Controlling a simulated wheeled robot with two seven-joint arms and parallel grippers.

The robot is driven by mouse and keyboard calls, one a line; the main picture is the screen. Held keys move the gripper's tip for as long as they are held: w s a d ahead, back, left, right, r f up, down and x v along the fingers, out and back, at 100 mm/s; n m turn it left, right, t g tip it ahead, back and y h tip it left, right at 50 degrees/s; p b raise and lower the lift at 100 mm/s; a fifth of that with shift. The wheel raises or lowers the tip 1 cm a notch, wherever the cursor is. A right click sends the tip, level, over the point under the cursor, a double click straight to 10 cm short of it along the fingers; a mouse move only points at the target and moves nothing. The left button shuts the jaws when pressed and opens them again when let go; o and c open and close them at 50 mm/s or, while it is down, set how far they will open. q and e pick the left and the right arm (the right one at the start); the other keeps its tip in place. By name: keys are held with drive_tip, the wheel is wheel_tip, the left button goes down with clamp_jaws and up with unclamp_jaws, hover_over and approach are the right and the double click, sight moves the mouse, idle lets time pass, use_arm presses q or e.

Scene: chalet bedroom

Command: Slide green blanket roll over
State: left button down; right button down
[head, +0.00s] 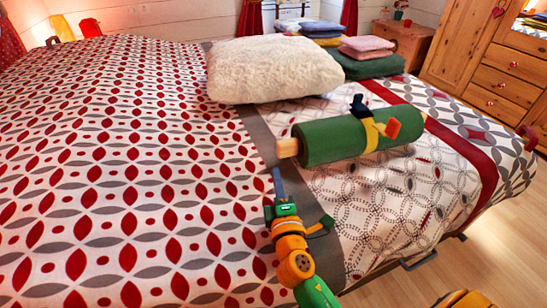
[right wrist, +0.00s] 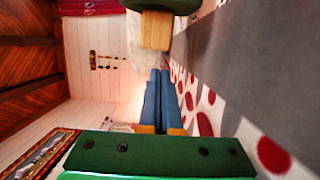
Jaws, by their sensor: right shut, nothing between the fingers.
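The green blanket roll (head: 330,142) lies crosswise on the bed, with pale wooden ends showing at its left and right. A yellow band with a dark piece and an orange piece sits around or on its right part. My right gripper (head: 277,182) is shut and empty, its blue fingers upright just below the roll's left wooden end. In the right wrist view the two blue fingers (right wrist: 160,98) lie together, with the roll's wooden end (right wrist: 156,30) beyond their tips. I cannot tell whether they touch it. My left gripper is out of view.
A fluffy white pillow (head: 272,69) lies behind the roll. Folded green (head: 368,66) and pink (head: 366,47) cloths lie at the back right. The patterned bed (head: 120,170) is clear on the left. A wooden dresser (head: 490,65) stands beyond the bed's right side.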

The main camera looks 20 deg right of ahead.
drive_tip(key=x, duration=0.6)
drive_tip(key=shift+d, duration=0.1)
